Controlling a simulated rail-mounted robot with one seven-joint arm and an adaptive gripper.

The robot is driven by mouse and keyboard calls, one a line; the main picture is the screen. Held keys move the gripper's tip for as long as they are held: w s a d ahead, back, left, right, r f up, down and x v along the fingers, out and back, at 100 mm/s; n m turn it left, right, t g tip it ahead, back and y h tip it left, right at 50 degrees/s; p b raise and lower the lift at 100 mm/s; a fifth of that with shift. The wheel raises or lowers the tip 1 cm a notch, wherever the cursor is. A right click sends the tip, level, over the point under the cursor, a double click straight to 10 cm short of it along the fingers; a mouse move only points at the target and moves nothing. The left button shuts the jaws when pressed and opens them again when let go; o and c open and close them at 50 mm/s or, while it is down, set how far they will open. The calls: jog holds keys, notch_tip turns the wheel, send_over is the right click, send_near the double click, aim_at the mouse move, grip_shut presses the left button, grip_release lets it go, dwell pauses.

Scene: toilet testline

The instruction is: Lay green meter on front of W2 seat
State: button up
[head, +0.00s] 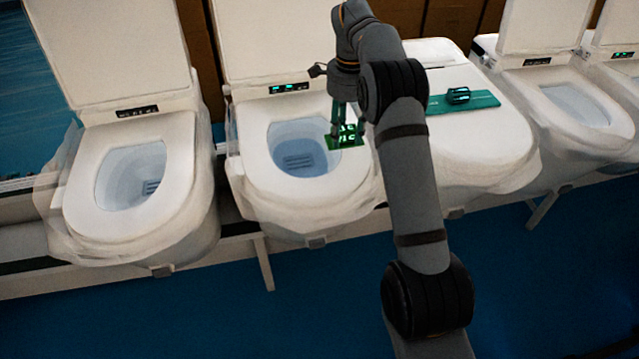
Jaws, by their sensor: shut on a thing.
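The green meter (344,142) is a flat green piece with bright markings. My gripper (348,123) points down and is shut on it. The meter is over the right side of the second toilet seat from the left (268,180), partly over the bowl opening. I cannot tell whether it touches the seat. The front of this seat is bare. The W2 label cannot be read, so I cannot confirm which seat is W2. My arm hides the area just right of this toilet.
An open toilet (185,190) stands to the left. To the right, a closed lid (490,135) carries a teal mat (485,101) with a dark green device (458,95) on it. More open toilets (603,118) stand further right. Raised lids (270,45) rise behind the open seats.

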send_over(320, 191)
notch_tip(320, 191, down, 6)
jog(key=shift+r+b, duration=0.2)
jog(key=shift+b, duration=0.15)
notch_tip(320, 191, down, 4)
jog(key=shift+r+p, duration=0.1)
jog(key=shift+p, duration=0.55)
jog(key=shift+f, duration=0.25)
jog(key=shift+f+b, duration=0.15)
jog(key=shift+b, duration=0.15)
jog(key=o, duration=1.2)
jog(key=shift+o, duration=0.3)
notch_tip(320, 191, up, 13)
jog(key=shift+f, duration=0.2)
